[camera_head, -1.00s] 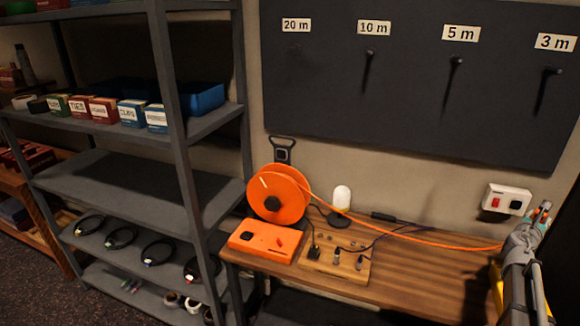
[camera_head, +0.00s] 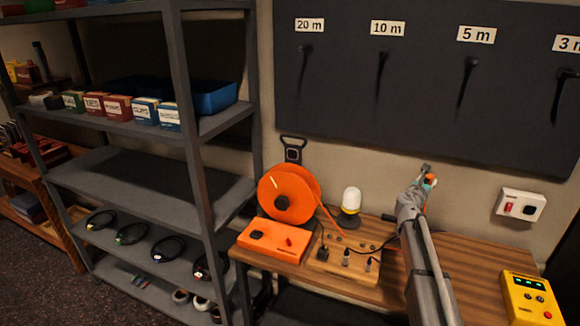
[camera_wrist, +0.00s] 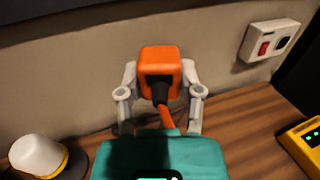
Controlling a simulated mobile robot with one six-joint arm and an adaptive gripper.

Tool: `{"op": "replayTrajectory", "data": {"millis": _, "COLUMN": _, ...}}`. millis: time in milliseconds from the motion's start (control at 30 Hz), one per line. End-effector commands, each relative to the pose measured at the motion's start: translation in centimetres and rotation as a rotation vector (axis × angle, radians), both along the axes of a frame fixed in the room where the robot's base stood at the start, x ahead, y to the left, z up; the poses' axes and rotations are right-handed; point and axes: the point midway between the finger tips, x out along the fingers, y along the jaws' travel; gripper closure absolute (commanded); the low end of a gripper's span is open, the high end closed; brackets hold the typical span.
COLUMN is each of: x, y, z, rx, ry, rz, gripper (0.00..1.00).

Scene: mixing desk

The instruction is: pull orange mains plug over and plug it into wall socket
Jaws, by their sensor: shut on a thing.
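The orange mains plug (camera_wrist: 160,60) is held between the fingers of my gripper (camera_wrist: 160,80) in the wrist view, with its cable running back toward the wrist. In the head view my gripper (camera_head: 428,174) is raised above the back of the desk, left of the wall socket, and the plug is mostly hidden by the arm. The white wall socket (camera_head: 521,205) with a red switch is on the wall at right; it also shows in the wrist view (camera_wrist: 270,40), apart from the plug. The orange cable reel (camera_head: 285,198) stands at the desk's left.
An orange box (camera_head: 272,240) and a wooden board (camera_head: 340,262) with small plugs lie on the desk (camera_head: 470,262). A white lamp (camera_head: 351,200) stands behind. A yellow device (camera_head: 530,300) is at the front right. The desk below the socket looks clear.

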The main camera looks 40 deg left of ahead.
Motion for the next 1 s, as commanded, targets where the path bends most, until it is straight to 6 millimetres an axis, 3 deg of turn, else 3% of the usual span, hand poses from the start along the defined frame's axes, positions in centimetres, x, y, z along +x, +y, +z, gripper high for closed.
{"op": "replayTrajectory", "data": {"millis": 33, "x": -0.4, "y": 2.5, "z": 0.0, "rx": 0.0, "ry": 0.0, "rz": 0.018, "gripper": 1.0}}
{"op": "replayTrajectory", "data": {"millis": 100, "x": -1.2, "y": 5.3, "z": 0.0, "rx": 0.0, "ry": 0.0, "rz": 0.035, "gripper": 1.0}}
{"op": "replayTrajectory", "data": {"millis": 467, "x": -6.7, "y": 19.3, "z": 0.0, "rx": 0.0, "ry": 0.0, "rz": 0.13, "gripper": 1.0}}
{"op": "replayTrajectory", "data": {"millis": 700, "x": -11.6, "y": 28.1, "z": 0.0, "rx": 0.0, "ry": 0.0, "rz": 0.191, "gripper": 1.0}}
{"op": "replayTrajectory", "data": {"millis": 1000, "x": -18.6, "y": 38.1, "z": 0.0, "rx": 0.0, "ry": 0.0, "rz": 0.264, "gripper": 1.0}}
